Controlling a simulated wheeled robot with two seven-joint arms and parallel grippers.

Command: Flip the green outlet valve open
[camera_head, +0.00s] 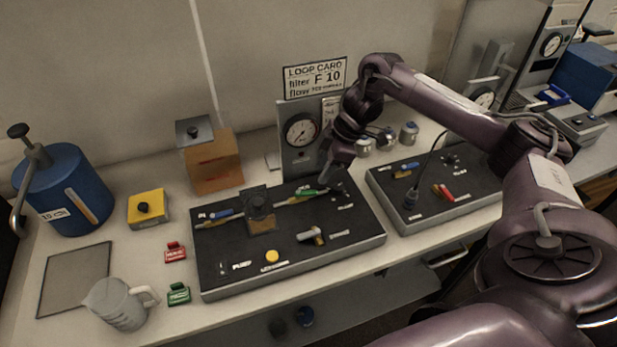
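The green outlet valve (306,193) is a small green lever near the back right of the black panel (350,237). It lies roughly along the pipe line, its right end close to my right gripper. My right gripper (334,183) points down over the back right of the panel, just to the right of the green lever. I cannot tell whether it touches the lever, and its fingers are too dark and small to show whether they are open. My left gripper does not show.
A blue lever (222,213), a grey lever (312,235) and a yellow button (271,256) are on the same panel. A gauge stand (299,132) rises behind it. A second panel (432,190) lies to the right under my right arm. A jug (122,304) stands front left.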

